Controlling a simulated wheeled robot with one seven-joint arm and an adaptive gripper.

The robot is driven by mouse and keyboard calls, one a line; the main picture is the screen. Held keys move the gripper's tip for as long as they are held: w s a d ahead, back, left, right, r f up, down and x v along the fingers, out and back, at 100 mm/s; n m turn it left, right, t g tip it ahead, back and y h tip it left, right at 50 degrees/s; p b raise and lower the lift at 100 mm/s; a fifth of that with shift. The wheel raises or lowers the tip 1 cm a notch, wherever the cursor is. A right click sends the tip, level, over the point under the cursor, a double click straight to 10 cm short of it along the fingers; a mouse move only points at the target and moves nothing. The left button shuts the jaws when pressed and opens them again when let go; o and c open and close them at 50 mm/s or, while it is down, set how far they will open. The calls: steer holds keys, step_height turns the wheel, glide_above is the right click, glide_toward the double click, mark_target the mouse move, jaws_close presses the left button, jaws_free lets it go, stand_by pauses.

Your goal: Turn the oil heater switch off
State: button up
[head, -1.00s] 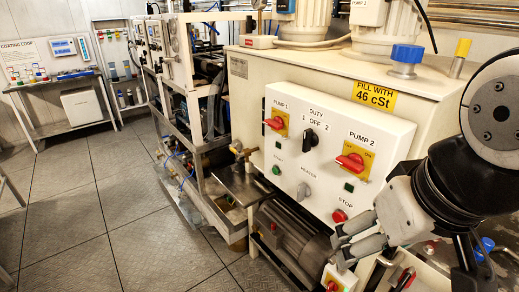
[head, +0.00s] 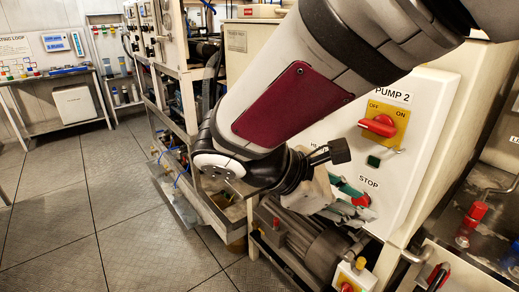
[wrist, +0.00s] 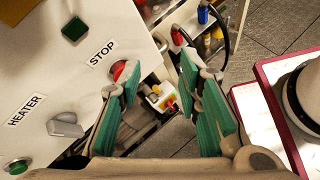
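The heater switch (wrist: 66,124) is a grey knob on the white control panel, beside the label HEATER (wrist: 25,111) in the wrist view. My gripper (wrist: 163,100) is open and empty, with green finger pads spread apart. The knob lies to the left of both fingers in the wrist view, apart from them. In the head view my gripper (head: 350,195) is at the lower part of the panel, near the STOP label (head: 369,182). My arm hides the heater switch in the head view.
A red stop button (wrist: 120,70) lies close behind the left finger. A green button (wrist: 18,167) is below the heater switch in the wrist view. The red pump 2 switch (head: 379,125) is higher on the panel. A motor (head: 300,240) sits below.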

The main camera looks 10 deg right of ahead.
steer(key=w+a+f+n+t+h+b, duration=0.25)
steer(key=w+a+n+t, duration=0.2)
steer(key=a, duration=0.25)
steer(key=w+a+f+n+t+h+b, duration=0.2)
steer(key=w+a+f+n+t+b, duration=0.2)
steer(key=w+a+n, duration=0.15)
steer(key=w+b+x, duration=0.1)
steer(key=b+x, duration=0.1)
steer(key=x, duration=1.1)
steer(key=shift+f, duration=0.3)
steer(key=shift+a, duration=0.15)
jaws_close()
